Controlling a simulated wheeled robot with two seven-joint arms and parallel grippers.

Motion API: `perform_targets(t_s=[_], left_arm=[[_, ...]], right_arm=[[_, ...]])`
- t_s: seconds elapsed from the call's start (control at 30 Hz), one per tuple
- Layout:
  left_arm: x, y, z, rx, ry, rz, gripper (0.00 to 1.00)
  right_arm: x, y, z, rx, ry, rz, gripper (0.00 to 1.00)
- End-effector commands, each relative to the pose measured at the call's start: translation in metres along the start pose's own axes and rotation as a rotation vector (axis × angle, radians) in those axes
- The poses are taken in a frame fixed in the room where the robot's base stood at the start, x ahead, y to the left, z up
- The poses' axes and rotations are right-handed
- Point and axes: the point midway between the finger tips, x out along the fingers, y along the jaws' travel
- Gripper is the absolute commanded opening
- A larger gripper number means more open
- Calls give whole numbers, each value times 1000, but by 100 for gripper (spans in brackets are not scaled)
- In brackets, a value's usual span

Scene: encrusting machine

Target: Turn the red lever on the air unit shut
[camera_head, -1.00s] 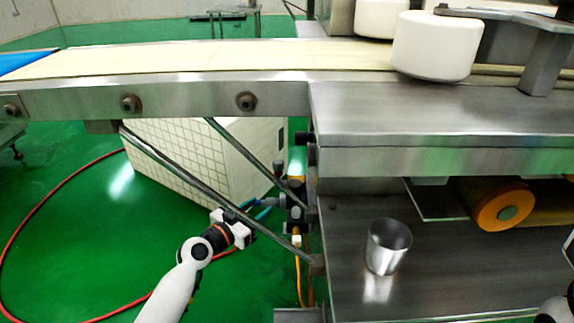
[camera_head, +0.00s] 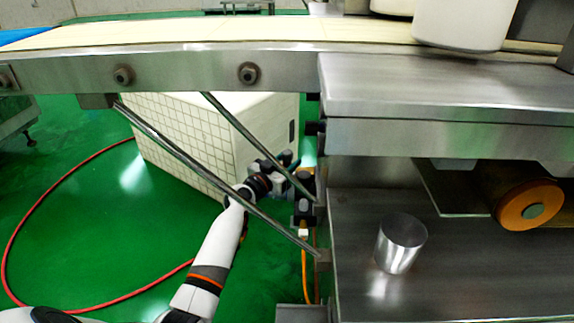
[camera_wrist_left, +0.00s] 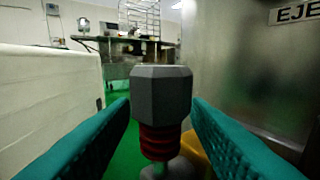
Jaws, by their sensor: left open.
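The air unit (camera_head: 304,208) is a small dark block beside the machine frame, with an orange hose below it. My left gripper (camera_head: 289,167) is at its upper part, partly hidden by a diagonal strut. In the left wrist view the teal fingers (camera_wrist_left: 160,125) are open, one on each side of a grey faceted cap (camera_wrist_left: 161,90) with a red ribbed part (camera_wrist_left: 160,142) under it. I see gaps between the fingers and the cap, and no contact. I cannot make out a distinct red lever arm. My right gripper is not in view.
Diagonal metal struts (camera_head: 180,155) cross in front of my left arm under the conveyor (camera_head: 190,72). A white tiled box (camera_head: 195,135) stands behind. A steel cup (camera_head: 401,244) stands on the lower shelf (camera_head: 450,280). A red hose (camera_head: 40,205) loops over the green floor.

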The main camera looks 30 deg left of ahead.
Motion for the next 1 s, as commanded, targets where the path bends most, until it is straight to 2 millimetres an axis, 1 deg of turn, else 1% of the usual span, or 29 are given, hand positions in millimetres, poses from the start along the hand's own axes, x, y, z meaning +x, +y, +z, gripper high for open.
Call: perform_targets(t_s=[0.3,0.57,0.77,0.93,1.0], left_arm=[[2,0,0,0,1,0,43],[2,0,0,1,0,0,0],[2,0,2,3,-2,0,0],[3,-2,5,-2,7,1,0],[4,-4,7,-10,17,1,0]], right_arm=[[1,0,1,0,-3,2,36],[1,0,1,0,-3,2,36],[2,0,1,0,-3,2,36],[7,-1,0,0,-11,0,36],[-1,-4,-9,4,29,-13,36]])
